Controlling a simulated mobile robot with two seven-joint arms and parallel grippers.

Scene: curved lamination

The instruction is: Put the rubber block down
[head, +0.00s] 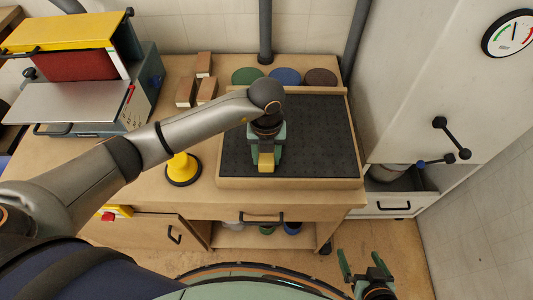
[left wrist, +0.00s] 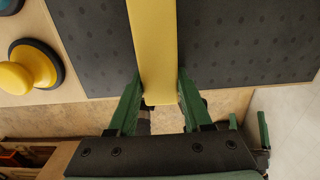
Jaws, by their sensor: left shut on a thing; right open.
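The rubber block (head: 266,161) shows as a yellow block in the head view, over the front part of a dark dotted mat (head: 320,140) in a wooden tray. My left gripper (head: 266,146) points down and is shut on it. In the left wrist view the yellow block (left wrist: 155,40) runs between the two green fingers of the left gripper (left wrist: 158,80). Whether the block touches the mat is unclear. My right gripper (head: 360,256) is open and empty, low at the right, away from the bench.
A yellow-knobbed tool (head: 182,166) stands left of the tray (head: 290,183). Several brown blocks (head: 186,92) stand behind it. Green, blue and brown discs (head: 285,76) lie behind the tray. A machine (head: 75,85) is at the left, a grey cabinet (head: 410,80) at the right.

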